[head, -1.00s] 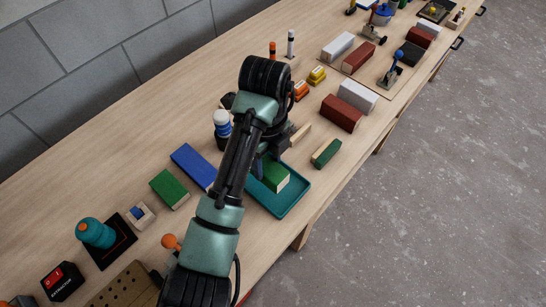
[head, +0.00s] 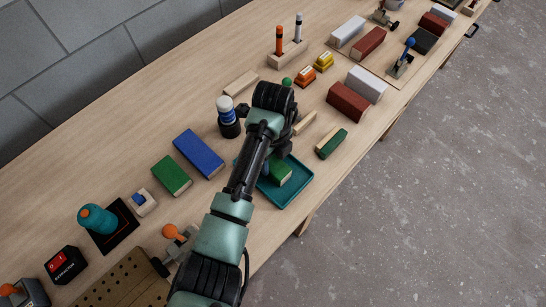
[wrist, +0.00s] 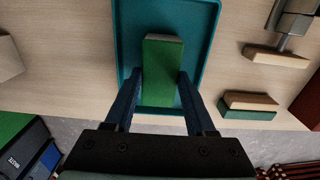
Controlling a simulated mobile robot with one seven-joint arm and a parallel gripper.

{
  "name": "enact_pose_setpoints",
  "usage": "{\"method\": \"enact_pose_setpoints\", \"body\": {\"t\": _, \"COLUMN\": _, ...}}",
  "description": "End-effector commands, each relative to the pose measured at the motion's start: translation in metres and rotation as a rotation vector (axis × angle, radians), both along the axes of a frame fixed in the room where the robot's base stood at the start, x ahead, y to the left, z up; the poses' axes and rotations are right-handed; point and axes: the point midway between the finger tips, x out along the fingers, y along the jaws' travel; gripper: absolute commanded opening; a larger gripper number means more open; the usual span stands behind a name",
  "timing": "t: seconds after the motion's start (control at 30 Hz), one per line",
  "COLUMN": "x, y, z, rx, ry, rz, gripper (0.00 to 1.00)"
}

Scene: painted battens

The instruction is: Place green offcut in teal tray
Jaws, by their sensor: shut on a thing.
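The teal tray (head: 292,200) sits near the table's front edge in the head view. Its raised rim also shows in the wrist view (wrist: 209,50). The green offcut (wrist: 163,72), a green block with a bare wood end, is between my gripper's two fingers (wrist: 160,82) in the wrist view. My gripper is shut on it, over the tray floor. In the head view the offcut (head: 280,173) shows within the tray's outline, partly hidden by my arm. I cannot tell whether its underside touches the tray.
A green-and-wood block (head: 330,143) lies right of the tray. A blue block (head: 198,153) and another green block (head: 171,175) lie left. A white-capped bottle (head: 228,115) stands behind my arm. Red-brown and white blocks lie farther right.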

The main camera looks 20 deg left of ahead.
Motion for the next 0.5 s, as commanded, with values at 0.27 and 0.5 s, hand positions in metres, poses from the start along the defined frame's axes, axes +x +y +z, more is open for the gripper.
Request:
{"method": "enact_pose_setpoints", "body": {"t": 0.27, "x": 0.0003, "y": 0.0, "z": -0.0018, "rx": 0.0, "ry": -0.001, "rz": 0.0, "gripper": 0.0}}
{"method": "enact_pose_setpoints", "body": {"t": 0.5, "x": 0.0002, "y": -0.0001, "z": -0.0026, "rx": 0.0, "ry": 0.0, "rz": 0.0, "gripper": 0.85}}
